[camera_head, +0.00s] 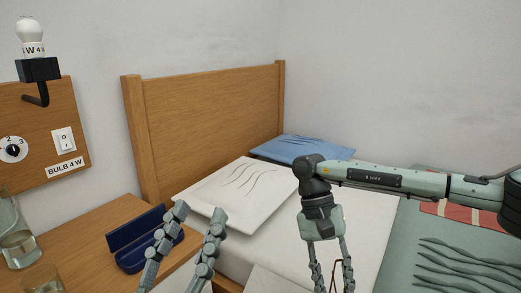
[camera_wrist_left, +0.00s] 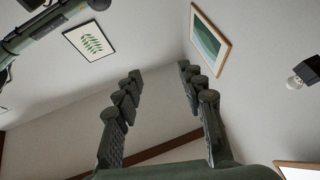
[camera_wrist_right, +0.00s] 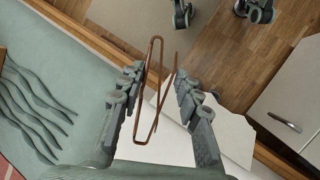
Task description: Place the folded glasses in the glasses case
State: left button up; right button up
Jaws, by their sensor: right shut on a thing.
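The blue glasses case (camera_head: 132,262) lies open on the wooden bedside table, with its lid raised at the back. My left gripper (camera_head: 199,212) is open and empty; its fingers partly cover the case's right end. It also shows open in the left wrist view (camera_wrist_left: 158,72). My right gripper (camera_wrist_right: 158,72) is shut on the folded glasses (camera_wrist_right: 137,128), a thin brown frame lying lengthwise between its fingers. In the head view the right gripper points down over the bed's near side, to the right of the case, and only a little of the glasses shows.
The bedside table (camera_head: 98,238) also holds a glass jug (camera_head: 16,245) and a tumbler (camera_head: 42,279) at its left. The bed has a wooden headboard (camera_head: 215,115), a white pillow (camera_head: 225,190) and a blue pillow (camera_head: 300,148). A lamp board (camera_head: 35,160) is on the left wall.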

pick_arm(q)
jog(key=w+a+f+g+y+p, duration=0.25)
jog(key=f+g+p, duration=0.2)
jog(key=f, duration=0.65)
jog(key=w+a+f+g+y+p, duration=0.2)
jog(key=a+f+g+y+p, duration=0.3)
jog(key=f, duration=0.7)
jog(key=s+a+f+n+g+y+p, duration=0.1)
jog(key=s+a+f+g+y+p, duration=0.1)
jog(key=s+a+f+g, duration=0.8)
jog(key=s+a+f+p, duration=0.1)
jog(key=s+f, duration=0.3)
jog(key=shift+f+n, duration=0.2)
jog(key=shift+n, duration=0.2)
jog(key=shift+g, duration=0.25)
jog(key=shift+c, duration=0.7)
jog(key=shift+a, duration=0.1)
pick_arm(e)
jog(key=d+r+n+t+h, duration=0.1)
jog(key=d+r+n, duration=0.2)
jog(key=r, duration=1.1)
jog(key=shift+s+d+n+h, duration=0.25)
jog(key=shift+d+n+h, duration=0.15)
jog(key=shift+n, duration=0.2)
